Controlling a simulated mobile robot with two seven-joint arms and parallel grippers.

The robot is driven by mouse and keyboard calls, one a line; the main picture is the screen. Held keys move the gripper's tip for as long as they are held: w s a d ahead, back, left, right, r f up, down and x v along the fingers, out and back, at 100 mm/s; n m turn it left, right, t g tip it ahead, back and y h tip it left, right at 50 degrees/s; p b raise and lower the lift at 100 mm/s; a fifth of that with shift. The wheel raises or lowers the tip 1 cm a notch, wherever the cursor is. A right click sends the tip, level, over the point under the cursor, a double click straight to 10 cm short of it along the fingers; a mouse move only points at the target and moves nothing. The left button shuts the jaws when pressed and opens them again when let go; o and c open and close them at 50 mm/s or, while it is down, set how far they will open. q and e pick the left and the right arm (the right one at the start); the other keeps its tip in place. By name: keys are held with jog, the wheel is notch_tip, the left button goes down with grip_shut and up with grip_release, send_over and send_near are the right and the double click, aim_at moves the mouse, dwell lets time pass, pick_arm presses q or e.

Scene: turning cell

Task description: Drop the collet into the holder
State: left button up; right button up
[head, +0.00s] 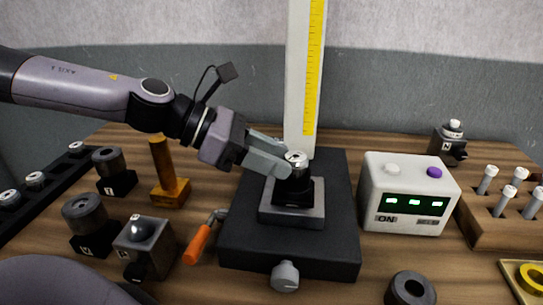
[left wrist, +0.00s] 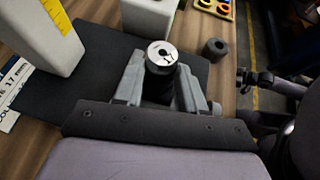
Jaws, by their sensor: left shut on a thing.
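The collet (head: 295,157) shows as a silver, slotted round face at the top of the black holder (head: 293,190). The holder stands upright in a grey square block on a dark base plate. My left gripper (head: 283,163) comes in from the left and is shut on the collet, its fingers at the holder's upper end. In the left wrist view the collet's face (left wrist: 162,54) lies between the fingertips, with a dark round body below it. How deep the collet sits in the holder is hidden by the fingers.
A white column with a yellow scale (head: 314,75) rises behind the base plate. A white control box (head: 408,205) stands to the right. An orange-handled lever (head: 200,240), a wooden-coloured post (head: 165,175) and several dark blocks stand to the left. A dark ring (head: 410,288) lies at front right.

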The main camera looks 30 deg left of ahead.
pick_arm(q)
jog(key=o, duration=1.2)
jog(key=shift+f, duration=0.1)
jog(key=shift+v, duration=3.6)
